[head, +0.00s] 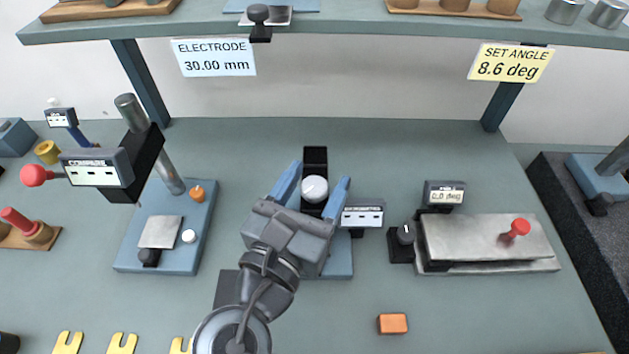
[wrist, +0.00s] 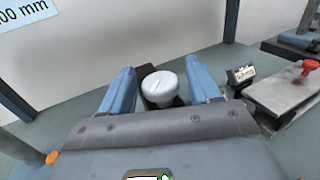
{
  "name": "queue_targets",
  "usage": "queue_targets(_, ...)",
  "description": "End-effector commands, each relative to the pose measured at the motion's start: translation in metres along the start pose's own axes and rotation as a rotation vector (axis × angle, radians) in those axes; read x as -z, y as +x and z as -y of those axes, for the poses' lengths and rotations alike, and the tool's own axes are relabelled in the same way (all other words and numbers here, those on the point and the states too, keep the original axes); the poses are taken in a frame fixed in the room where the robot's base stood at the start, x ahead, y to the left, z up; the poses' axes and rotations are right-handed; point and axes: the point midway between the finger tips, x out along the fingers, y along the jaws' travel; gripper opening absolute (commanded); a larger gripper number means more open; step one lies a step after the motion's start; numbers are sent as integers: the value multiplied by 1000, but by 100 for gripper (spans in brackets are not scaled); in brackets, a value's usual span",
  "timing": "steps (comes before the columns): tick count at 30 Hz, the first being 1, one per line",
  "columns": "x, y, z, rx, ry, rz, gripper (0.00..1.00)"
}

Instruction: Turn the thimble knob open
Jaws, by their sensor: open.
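A pale round knob (head: 314,189), which I take to be the thimble knob, sits on a black mount (head: 315,157). My gripper (head: 320,175) is open, with one blue finger on each side of the knob. In the wrist view a gap shows between the knob and each finger of the gripper (wrist: 160,73). The lower part of the knob is hidden behind the gripper body.
A small display unit (head: 362,215) stands right of my gripper. Further right is a metal plate (head: 480,240) with a red knob (head: 519,227) and a display (head: 445,195). A blue-based stand (head: 130,258) is left. An orange block (head: 392,323) lies in front. A shelf (head: 350,28) spans the back.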

Motion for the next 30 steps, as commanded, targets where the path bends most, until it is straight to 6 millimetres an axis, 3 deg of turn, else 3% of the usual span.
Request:
queue_targets(2,0,0,0,0,0,0,62)
queue_targets(18,0,0,0,0,0,0,10)
queue_targets(30,1,0,1,-78,-1,0,10)
